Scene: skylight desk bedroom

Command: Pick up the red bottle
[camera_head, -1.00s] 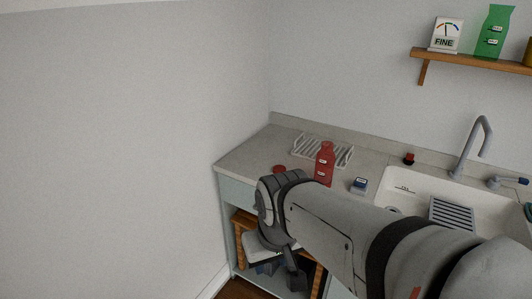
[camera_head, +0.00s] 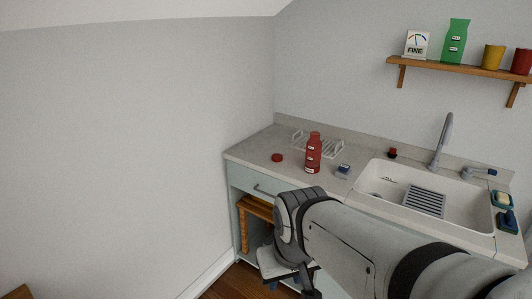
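The red bottle (camera_head: 313,153) stands upright on the grey countertop (camera_head: 255,150), in front of a white dish rack. It has small labels on its side. My arm reaches in from the lower right, and its wrist lies below and in front of the counter's front edge. My gripper (camera_head: 291,280) hangs below the wrist, low in the picture and apart from the bottle. Its fingers are partly hidden and too unclear to tell whether they are open or shut.
A red round lid (camera_head: 277,157) lies left of the bottle. The dish rack (camera_head: 322,142) is behind. The sink (camera_head: 390,202) and faucet (camera_head: 442,140) are to the right. A wall shelf (camera_head: 450,68) holds several items.

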